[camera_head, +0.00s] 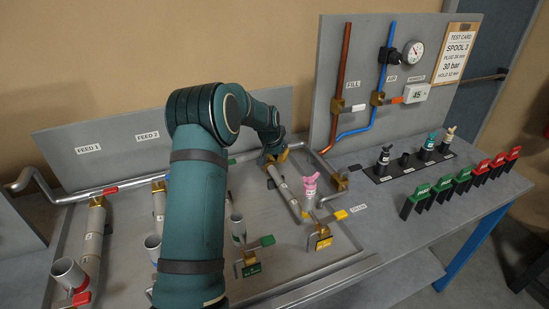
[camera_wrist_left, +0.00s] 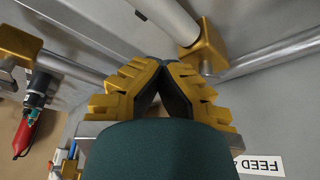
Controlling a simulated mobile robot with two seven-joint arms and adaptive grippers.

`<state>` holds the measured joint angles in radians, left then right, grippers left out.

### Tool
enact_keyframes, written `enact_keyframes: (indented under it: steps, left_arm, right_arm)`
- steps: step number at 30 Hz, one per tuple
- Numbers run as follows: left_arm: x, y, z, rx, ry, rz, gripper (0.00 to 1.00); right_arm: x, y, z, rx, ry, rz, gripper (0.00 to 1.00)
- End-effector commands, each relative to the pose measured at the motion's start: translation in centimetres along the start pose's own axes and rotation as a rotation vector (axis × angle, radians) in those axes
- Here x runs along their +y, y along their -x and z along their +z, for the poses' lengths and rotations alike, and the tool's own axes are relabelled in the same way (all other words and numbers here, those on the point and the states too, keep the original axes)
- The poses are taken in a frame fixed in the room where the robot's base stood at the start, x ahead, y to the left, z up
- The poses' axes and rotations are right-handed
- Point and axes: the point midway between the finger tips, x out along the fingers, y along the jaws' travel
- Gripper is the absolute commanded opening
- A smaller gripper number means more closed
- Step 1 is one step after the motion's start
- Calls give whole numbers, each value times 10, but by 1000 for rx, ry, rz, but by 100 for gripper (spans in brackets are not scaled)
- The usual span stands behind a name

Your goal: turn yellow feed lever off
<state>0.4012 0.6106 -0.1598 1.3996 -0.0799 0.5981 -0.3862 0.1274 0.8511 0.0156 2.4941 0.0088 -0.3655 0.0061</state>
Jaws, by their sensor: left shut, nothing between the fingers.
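My left gripper (camera_head: 275,157) is at the back of the pipe board, by the upper end of a grey pipe (camera_head: 284,188). In the left wrist view its gold fingers (camera_wrist_left: 160,65) meet at the tips with nothing between them. A brass fitting (camera_wrist_left: 204,46) with pipes joining it is just beyond the fingertips there. No yellow feed lever shows clearly by the gripper; the arm and fingers cover part of that area. A yellow lever (camera_head: 340,214) shows at the front right of the board, by a small label; I cannot tell if it is a feed lever. My right gripper is out of view.
A pink-topped fitting (camera_head: 310,188) stands right of the gripper. A red lever (camera_head: 110,190) is at the back left and a green lever (camera_head: 267,241) at the front. Black holders with green and red tags (camera_head: 465,180) stand on the right. A FEED label (camera_wrist_left: 262,165) is partly covered.

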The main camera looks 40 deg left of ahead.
Motion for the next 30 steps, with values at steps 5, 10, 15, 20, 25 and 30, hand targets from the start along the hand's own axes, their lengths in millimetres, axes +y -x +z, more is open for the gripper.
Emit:
enact_keyframes:
  steps: [5,10,15,20,25,30]
  left_arm:
    - [4,-5,-8,-6,148,-64,0]
    - [4,-8,-16,-5,297,-127,0]
    - [2,-12,-24,-7,446,-190,0]
    - [-1,-15,-30,-6,580,-246,0]
    - [-5,-18,-36,-5,702,-297,0]
    - [-8,-19,-40,-6,797,-334,0]
  right_arm:
    - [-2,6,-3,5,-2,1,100]
    - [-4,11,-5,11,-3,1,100]
    - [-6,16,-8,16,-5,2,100]
    - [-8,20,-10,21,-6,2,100]
    - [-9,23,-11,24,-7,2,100]
    - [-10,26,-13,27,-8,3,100]
